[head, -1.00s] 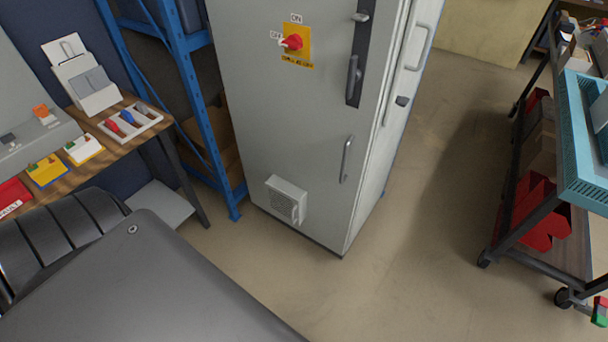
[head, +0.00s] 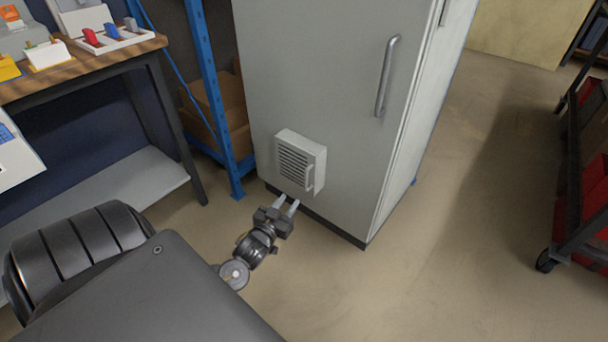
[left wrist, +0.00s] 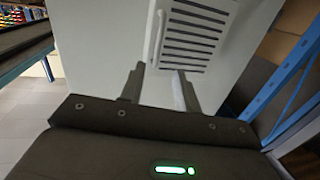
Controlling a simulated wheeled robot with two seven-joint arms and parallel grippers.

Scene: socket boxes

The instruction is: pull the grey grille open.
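The grey grille (head: 297,165) is a slatted box low on the front of the grey cabinet, and it looks closed. Its small upright handle (head: 309,178) is on its right side. In the left wrist view the grille (left wrist: 195,35) is at the top, with its handle (left wrist: 158,38) on the left. My left gripper (head: 286,208) is open and empty, just below the grille and apart from it. In the left wrist view its two fingers (left wrist: 157,88) stand apart below the slats. My right gripper is not in view.
The tall cabinet (head: 330,80) has a larger door handle (head: 387,75) above the grille. A blue shelf post (head: 212,100) and a wooden workbench (head: 80,72) stand to the left. A dark cart (head: 570,190) stands at the right. The floor (head: 450,200) between is clear.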

